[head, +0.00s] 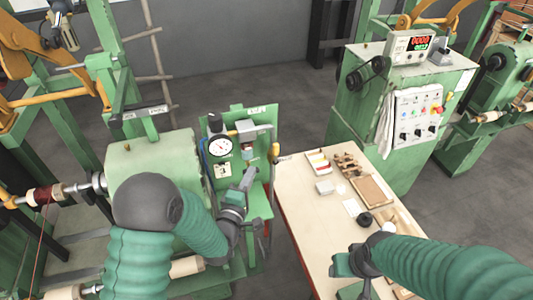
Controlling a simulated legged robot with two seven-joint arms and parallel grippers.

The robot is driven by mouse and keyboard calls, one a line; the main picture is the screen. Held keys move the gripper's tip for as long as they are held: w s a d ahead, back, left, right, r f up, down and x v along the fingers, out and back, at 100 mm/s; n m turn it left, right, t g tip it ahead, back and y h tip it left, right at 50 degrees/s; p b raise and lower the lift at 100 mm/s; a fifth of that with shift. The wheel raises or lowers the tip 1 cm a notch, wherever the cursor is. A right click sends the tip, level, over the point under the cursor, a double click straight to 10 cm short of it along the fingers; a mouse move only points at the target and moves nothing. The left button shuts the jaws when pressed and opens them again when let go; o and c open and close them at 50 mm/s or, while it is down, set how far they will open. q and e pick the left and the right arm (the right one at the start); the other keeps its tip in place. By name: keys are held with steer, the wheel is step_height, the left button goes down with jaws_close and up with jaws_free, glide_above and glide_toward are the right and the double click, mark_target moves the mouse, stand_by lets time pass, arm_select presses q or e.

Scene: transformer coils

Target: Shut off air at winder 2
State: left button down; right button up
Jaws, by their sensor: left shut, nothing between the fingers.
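A green air panel (264,116) stands in the middle, beside the green winder housing (150,152). A small yellow-orange part, perhaps a valve handle (276,149), sits at the panel's right edge. My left gripper (250,178) is shut and empty in front of the panel, just below the grey unit; contact is unclear. My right gripper (340,264) is over the table's near part, its fingers too unclear to read.
A cream worktable (298,195) on the right holds a wooden tray (371,190), a small white box (324,187) and a dark round item (364,219). A green control cabinet (395,115) with a red display stands behind it. Open grey floor (240,85) lies behind the panel.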

mark_target(276, 154)
arm_select(q)
steer(key=w+d+p, duration=0.3)
steer(key=w+d, duration=0.2)
steer(key=w, duration=0.3)
steer(key=shift+d, duration=0.25)
steer(key=shift+w+f, duration=0.1)
steer(key=shift+f, duration=0.1)
